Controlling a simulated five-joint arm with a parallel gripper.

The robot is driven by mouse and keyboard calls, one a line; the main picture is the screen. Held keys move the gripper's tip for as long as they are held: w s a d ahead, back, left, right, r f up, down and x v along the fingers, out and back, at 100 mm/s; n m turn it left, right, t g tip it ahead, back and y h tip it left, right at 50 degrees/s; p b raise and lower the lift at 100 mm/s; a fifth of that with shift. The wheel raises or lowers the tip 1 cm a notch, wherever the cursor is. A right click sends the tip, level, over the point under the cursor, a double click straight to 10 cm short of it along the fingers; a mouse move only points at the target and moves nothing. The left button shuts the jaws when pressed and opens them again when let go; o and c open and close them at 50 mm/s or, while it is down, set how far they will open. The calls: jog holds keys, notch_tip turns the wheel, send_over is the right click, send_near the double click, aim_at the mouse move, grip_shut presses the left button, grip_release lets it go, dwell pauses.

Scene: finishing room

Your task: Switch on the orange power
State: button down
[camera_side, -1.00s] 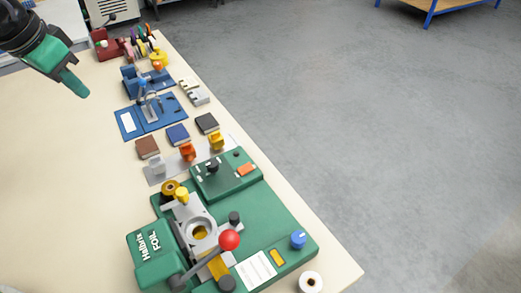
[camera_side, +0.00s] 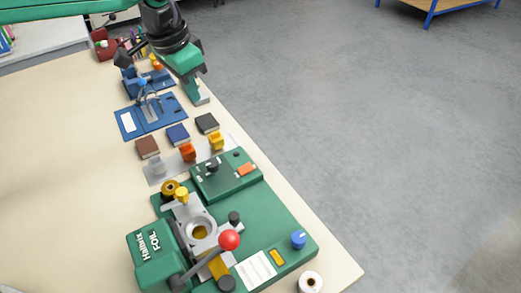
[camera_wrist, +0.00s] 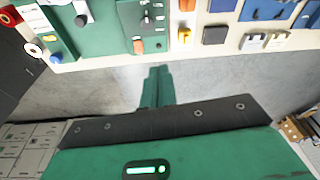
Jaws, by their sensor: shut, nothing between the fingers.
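The orange power switch (camera_side: 246,169) is a small orange rocker on the top of a green control box (camera_side: 222,183), near its right side. It also shows in the wrist view (camera_wrist: 138,45), near the box edge closest to the camera. My gripper (camera_side: 203,99) is shut and empty. In the side view it appears near the table's right edge, well behind the box, apart from the switch. In the wrist view its green fingers (camera_wrist: 158,72) point toward the table edge, with grey floor behind them. Whether the switch is on or off cannot be told.
A green foil press (camera_side: 285,215) with a red-knobbed lever (camera_side: 229,239) adjoins the box. Orange (camera_side: 187,151) and yellow (camera_side: 216,140) pieces stand behind the box, with brown, blue and black pads beyond. The left table area is clear.

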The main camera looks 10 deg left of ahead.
jog(key=m, duration=0.2)
send_over(250, 166)
jog(key=s+a, duration=0.1)
notch_tip(250, 166, down, 6)
jog(key=shift+s+a+f+g, duration=0.2)
jog(key=shift+g, duration=0.2)
jog(key=shift+f, duration=0.1)
jog(key=f, duration=0.9)
jog(key=w+d+f, duration=0.1)
jog(key=f, duration=0.3)
jog(key=shift+d+f, duration=0.1)
jog(key=shift+f, duration=0.25)
jog(key=shift+w, duration=0.1)
